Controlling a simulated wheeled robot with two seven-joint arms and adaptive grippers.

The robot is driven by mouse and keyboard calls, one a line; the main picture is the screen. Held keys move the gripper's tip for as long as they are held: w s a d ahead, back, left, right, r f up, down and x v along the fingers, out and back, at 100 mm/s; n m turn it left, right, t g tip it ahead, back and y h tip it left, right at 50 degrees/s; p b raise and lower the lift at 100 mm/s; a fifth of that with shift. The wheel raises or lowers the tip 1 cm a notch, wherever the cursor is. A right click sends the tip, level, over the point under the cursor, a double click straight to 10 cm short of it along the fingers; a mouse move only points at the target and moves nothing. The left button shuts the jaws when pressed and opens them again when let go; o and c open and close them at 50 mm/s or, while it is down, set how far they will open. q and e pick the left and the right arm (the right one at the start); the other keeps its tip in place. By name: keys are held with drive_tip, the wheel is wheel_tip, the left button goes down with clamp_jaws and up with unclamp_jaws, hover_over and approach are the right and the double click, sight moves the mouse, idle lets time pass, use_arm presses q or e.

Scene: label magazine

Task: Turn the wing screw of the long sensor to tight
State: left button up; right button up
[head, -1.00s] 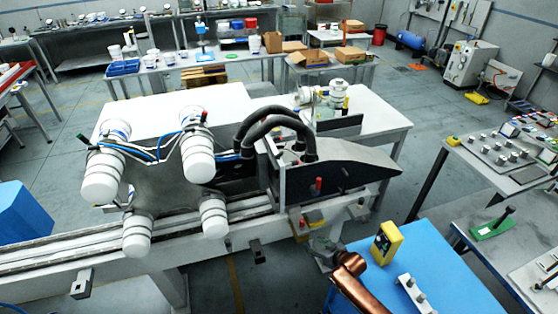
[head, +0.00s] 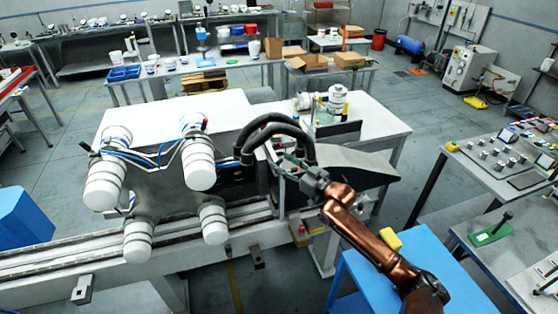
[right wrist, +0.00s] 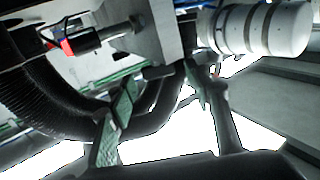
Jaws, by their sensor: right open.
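My right gripper (head: 291,166) is at the machine's head, beside the black hoses (head: 268,126). I cannot make out the wing screw in either view. My right arm covers part of the machine in the head view. My left gripper is not in view.
White rollers (head: 199,172) stand on the machine at left; a white ribbed cylinder (right wrist: 262,30) is close to the right finger. A dark hose (right wrist: 38,88) curves past the left finger. A blue table (head: 430,262) with a yellow box (head: 390,239) is at lower right.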

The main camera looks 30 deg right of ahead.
drive_tip(key=shift+x, duration=1.2)
drive_tip(key=shift+c, duration=0.5)
